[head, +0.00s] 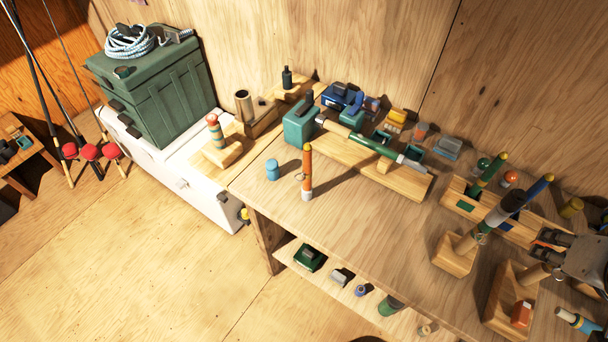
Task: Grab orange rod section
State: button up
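The orange rod section (308,167) stands upright on the workbench (350,232), left of the bench's middle. My gripper (541,245) is at the far right edge of the head view, well away from the orange section, over the wooden holders. Its two dark fingers look apart, with a little orange-red showing by them. Part of my gripper is cut off by the frame edge.
A blue jar (272,170) stands left of the orange section. Behind is a wooden rack (404,184) with a green-and-silver rod piece (370,144). Holders with upright rod pieces (485,176) stand between the orange section and my gripper. The bench in front is mostly clear.

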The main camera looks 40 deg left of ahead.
aim_at(307, 173)
jog(key=k+j+u, duration=0.15)
jog(key=u, duration=1.35)
jog(key=i+j+u, duration=0.1)
jog(key=j, duration=0.25)
jog(key=j+u, duration=0.1)
jog(key=j, duration=0.25)
jog(key=l, duration=0.2)
